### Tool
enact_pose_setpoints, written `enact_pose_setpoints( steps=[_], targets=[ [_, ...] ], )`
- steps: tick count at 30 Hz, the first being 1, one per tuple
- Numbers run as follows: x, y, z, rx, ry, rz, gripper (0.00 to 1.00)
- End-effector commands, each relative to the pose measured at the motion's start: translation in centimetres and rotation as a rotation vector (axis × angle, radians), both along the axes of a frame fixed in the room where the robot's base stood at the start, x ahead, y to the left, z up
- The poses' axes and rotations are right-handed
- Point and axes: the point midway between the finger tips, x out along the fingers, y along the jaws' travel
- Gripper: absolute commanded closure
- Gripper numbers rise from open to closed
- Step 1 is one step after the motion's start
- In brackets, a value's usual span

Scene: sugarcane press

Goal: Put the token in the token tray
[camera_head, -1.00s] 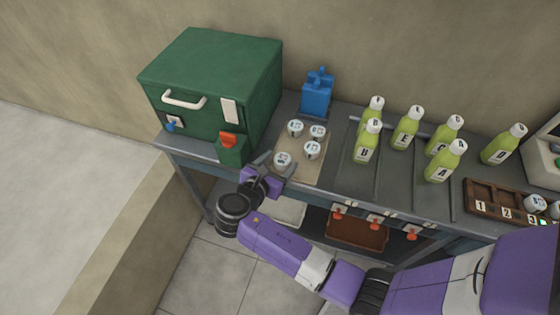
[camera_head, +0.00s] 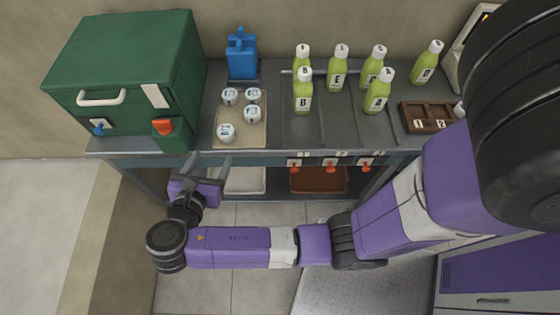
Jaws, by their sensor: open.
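Several small white round pieces with printed labels, which look like tokens, stand on a beige mat or tray (camera_head: 256,136); the nearest (camera_head: 226,132) is at its front left. A dark brown tray (camera_head: 404,116) with numbered compartments, 1 and 2 showing, sits at the right of the counter. I cannot tell which tray is the token tray. My gripper (camera_head: 208,164) is open and empty, in front of the counter edge and just below and left of the beige mat, apart from the pieces.
A green box (camera_head: 125,60) with a white handle and orange lever stands left. A blue container (camera_head: 242,55) is behind the mat. Several green bottles (camera_head: 337,68) stand mid-counter. Orange taps (camera_head: 330,166) hang at the front edge above a lower brown bin (camera_head: 318,182).

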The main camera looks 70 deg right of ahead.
Motion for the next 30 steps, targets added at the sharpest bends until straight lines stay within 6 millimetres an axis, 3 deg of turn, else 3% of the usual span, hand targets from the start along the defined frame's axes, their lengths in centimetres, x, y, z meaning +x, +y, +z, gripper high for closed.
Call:
enact_pose_setpoints(
  steps=[5, 9, 12, 15, 19, 23, 30],
  targets=[
    [-2.6, 0.1, -5.1, 0.169, -0.113, 0.070, 0.33],
    [-5.9, 1.5, -9.4, 0.418, -0.286, 0.105, 0.33],
    [-8.6, 3.0, -11.2, 0.613, -0.420, 0.089, 0.33],
    [-11.3, 4.7, -11.6, 0.812, -0.563, 0.046, 0.33],
    [-14.7, 6.8, -10.2, 1.072, -0.758, -0.050, 0.33],
    [-17.7, 8.4, -6.8, 1.324, -0.962, -0.182, 0.33],
    [-22.0, 9.2, 3.2, 1.746, -1.345, -0.474, 0.33]
  ],
)
